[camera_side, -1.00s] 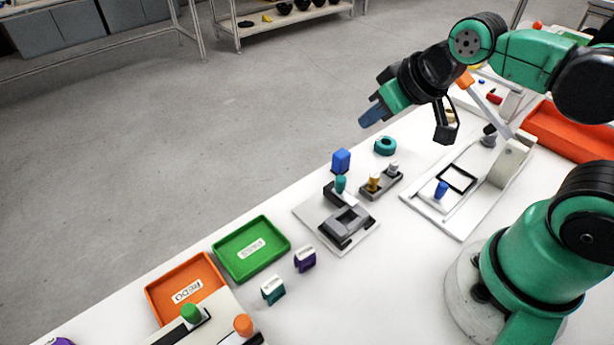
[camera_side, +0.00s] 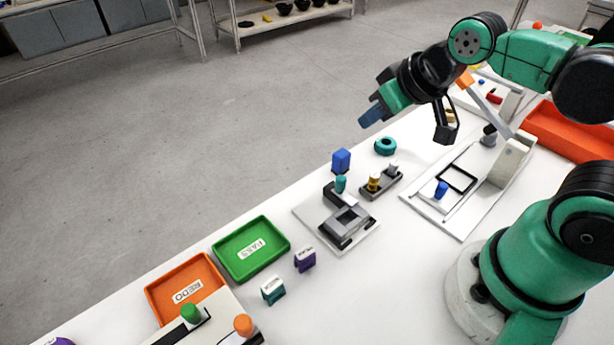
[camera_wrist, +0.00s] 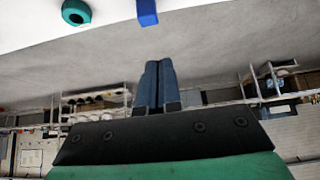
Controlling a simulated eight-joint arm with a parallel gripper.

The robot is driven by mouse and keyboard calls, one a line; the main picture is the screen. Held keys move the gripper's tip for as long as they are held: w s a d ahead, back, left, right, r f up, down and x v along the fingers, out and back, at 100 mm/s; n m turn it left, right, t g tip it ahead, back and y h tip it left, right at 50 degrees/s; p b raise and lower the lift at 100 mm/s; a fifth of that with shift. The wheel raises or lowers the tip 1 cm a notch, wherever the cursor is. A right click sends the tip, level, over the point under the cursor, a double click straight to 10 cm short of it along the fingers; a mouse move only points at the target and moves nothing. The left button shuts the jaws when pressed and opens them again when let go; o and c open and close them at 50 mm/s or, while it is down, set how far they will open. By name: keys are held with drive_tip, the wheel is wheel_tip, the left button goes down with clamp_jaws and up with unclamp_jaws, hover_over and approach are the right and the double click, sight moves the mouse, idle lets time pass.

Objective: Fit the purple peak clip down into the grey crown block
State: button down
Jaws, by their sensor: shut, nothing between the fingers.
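The purple peak clip (camera_side: 305,259) stands on the white table, right of the green tray, with a white label on top. The grey crown block (camera_side: 347,221) sits on a pale base plate (camera_side: 365,240) near the table's middle. Its opening faces up and looks empty. My gripper (camera_side: 371,115) is raised at the table's far edge, well away from both. In the wrist view my gripper (camera_wrist: 160,70) has its two blue fingers together with nothing between them. Clip and block are out of the wrist view.
A teal clip (camera_side: 272,290) stands beside the purple one. Green PASS (camera_side: 283,236) and orange REDO (camera_side: 153,293) trays lie left. A blue block (camera_side: 341,160), a teal ring (camera_side: 385,146) and a peg holder (camera_side: 382,188) stand behind the crown block. A white framed fixture (camera_side: 463,221) is right.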

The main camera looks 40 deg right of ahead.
drive_tip(key=shift+c, duration=2.1)
unclamp_jaws()
drive_tip(key=m+g, duration=0.1)
drive_tip(key=g, duration=0.6)
hover_over(305, 252)
wheel_tip(305, 252, down, 7)
drive_tip(key=shift+w+d+r, duration=0.1)
drive_tip(key=shift+w, duration=0.05)
drive_tip(key=shift+f, duration=2.85)
